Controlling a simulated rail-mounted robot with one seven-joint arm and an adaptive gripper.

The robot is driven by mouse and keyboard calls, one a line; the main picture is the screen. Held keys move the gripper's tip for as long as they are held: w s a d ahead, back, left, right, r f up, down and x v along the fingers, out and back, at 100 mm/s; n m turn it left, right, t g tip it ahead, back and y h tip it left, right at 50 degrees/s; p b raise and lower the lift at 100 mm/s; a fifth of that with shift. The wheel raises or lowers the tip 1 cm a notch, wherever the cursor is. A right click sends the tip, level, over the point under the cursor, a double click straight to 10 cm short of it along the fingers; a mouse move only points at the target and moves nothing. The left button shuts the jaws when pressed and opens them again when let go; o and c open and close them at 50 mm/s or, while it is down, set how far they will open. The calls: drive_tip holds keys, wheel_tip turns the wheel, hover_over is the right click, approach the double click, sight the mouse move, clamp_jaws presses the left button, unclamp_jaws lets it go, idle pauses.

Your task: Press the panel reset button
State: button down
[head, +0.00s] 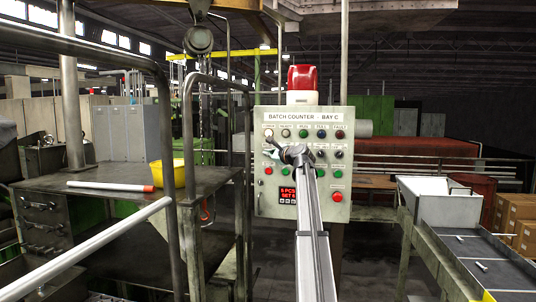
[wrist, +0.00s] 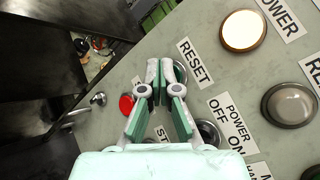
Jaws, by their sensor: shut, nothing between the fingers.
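The control panel (head: 300,205), labelled "BATCH COUNTER - BAY C", stands upright in the middle of the head view. My gripper (head: 272,150) is at the panel's upper left, below the top row of lamps. In the wrist view my gripper (wrist: 165,72) is shut and empty, its fingertips beside the RESET label (wrist: 191,62). A round metallic control, likely the reset button (wrist: 181,73), shows partly behind the right fingertip; the rest is hidden. I cannot tell whether the fingertips touch it.
A red button (wrist: 126,104) is close left of my fingers, and a white lamp (wrist: 243,30) is at upper right. A red beacon (head: 302,78) tops the panel. A workbench (head: 120,205) and rails are at left; a conveyor (head: 485,262) is at right.

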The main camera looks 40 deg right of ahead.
idle(0.5)
drive_tip(key=shift+s+a, duration=0.25)
drive_tip(key=s+a+p, duration=0.2)
drive_tip(key=s+a, duration=0.2)
drive_tip(key=shift+a, duration=0.3)
idle(0.5)
idle(0.3)
